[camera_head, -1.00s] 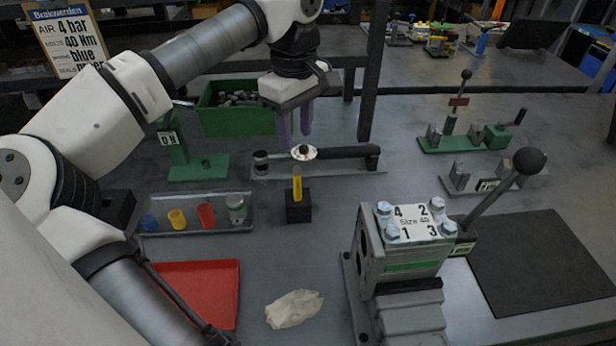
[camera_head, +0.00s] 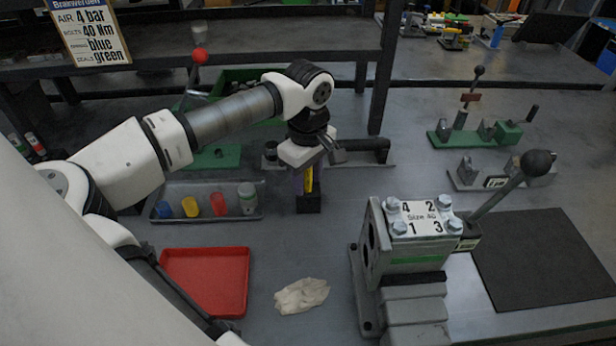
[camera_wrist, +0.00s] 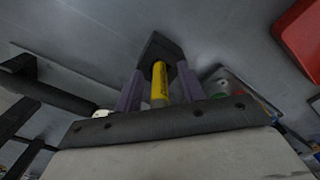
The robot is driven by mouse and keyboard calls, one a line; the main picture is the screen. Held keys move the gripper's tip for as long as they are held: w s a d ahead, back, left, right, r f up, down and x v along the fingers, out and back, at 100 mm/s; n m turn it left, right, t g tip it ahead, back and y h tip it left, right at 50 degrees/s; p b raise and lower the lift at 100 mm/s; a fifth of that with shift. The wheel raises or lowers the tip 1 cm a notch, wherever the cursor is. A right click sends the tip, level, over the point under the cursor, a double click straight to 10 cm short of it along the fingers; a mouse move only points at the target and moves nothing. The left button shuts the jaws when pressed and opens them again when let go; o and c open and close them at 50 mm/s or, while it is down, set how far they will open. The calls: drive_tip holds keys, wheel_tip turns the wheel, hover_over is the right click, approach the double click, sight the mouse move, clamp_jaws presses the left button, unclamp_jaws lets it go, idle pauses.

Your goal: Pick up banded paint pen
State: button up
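The paint pen (camera_head: 309,180) is yellow and stands upright in a small black block (camera_head: 309,204) on the bench. In the wrist view the yellow pen (camera_wrist: 159,82) rises from the black block (camera_wrist: 160,48) between my two purple fingers. My gripper (camera_wrist: 159,80) is lowered over the pen, with one finger on each side of it. A gap shows between the pen and each finger, so the gripper looks open. In the head view my gripper (camera_head: 308,180) hides the pen's upper part.
A tray (camera_head: 160,214) with coloured pots stands left of the block. A red tray (camera_head: 238,285) and a crumpled cloth (camera_head: 302,295) lie in front. A grey valve block (camera_head: 400,255) with a lever stands at right. A black-handled fixture (camera_head: 365,147) lies just behind.

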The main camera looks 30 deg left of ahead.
drive_tip(key=shift+f, duration=0.1)
drive_tip(key=shift+c, duration=0.3)
clamp_jaws()
